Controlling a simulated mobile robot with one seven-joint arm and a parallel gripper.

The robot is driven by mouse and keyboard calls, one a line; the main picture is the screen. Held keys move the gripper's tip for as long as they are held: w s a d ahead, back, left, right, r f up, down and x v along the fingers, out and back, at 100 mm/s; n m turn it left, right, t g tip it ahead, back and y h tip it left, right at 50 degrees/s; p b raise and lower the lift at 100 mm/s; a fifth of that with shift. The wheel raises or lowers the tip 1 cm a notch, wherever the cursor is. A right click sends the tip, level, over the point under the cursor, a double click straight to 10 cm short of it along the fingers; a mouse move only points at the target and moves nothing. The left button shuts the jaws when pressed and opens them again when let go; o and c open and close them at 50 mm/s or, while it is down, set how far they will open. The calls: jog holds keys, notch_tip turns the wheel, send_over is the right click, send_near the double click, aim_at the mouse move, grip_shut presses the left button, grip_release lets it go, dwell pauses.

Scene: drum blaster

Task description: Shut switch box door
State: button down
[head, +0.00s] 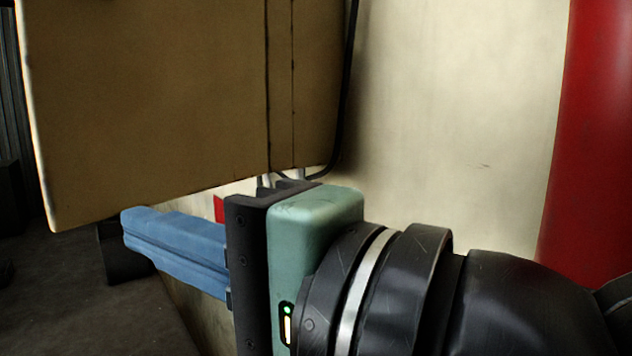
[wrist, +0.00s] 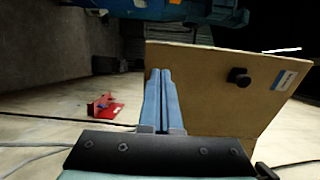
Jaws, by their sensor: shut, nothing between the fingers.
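The switch box door (head: 150,95) is a large tan panel filling the upper left of the head view. It appears open, standing out from the narrow tan box side (head: 315,85) by the wall. In the wrist view the door (wrist: 205,85) is to the right of the fingers, showing a black knob and a small blue-and-white label. My gripper (head: 130,228) is shut and empty, its blue fingers pointing left, below the door's lower edge in the head view. In the wrist view my gripper (wrist: 160,75) overlaps the door's left edge; I cannot tell whether they touch. The box interior is hidden.
A cream wall (head: 450,110) is behind the box, with a red cylindrical surface (head: 600,120) at right. A black cable (head: 345,100) runs down beside the box. A small red object (wrist: 105,106) shows left of the fingers. Dark floor (head: 75,300) is open at lower left.

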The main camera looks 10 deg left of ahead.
aim_at(62, 194)
jog(key=p+x, duration=0.3)
jog(key=x, duration=0.8)
jog(key=shift+a+r+p, duration=0.1)
jog(key=shift+a+p, duration=0.15)
jog(key=shift+p, duration=0.1)
jog(key=shift+w+a, duration=0.2)
jog(key=shift+a, duration=0.3)
